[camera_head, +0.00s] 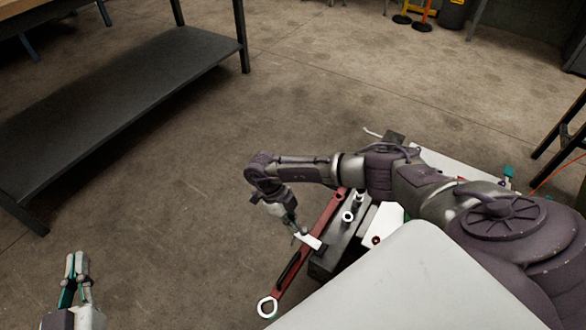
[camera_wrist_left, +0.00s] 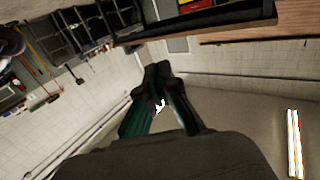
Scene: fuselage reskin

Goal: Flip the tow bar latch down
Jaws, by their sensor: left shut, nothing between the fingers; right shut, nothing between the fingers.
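A long red bar with a pale ring at its near end, apparently the tow bar (camera_head: 318,223), lies diagonally at the lower middle of the head view. My right gripper (camera_head: 301,234) is shut, pointing down close over the bar. A small white tab (camera_head: 314,243) sits right by its fingertips; I cannot tell whether it is the latch or whether they touch. My left gripper (camera_head: 76,266) is shut and empty at the lower left, well away from the bar. In the left wrist view its fingers (camera_wrist_left: 158,75) point toward a wall and shelving.
A dark block (camera_head: 330,258) with white rings lies beside the bar. My right arm hides part of the equipment behind it. A black low shelf (camera_head: 120,85) stands at upper left. The concrete floor (camera_head: 180,200) between it and the bar is clear.

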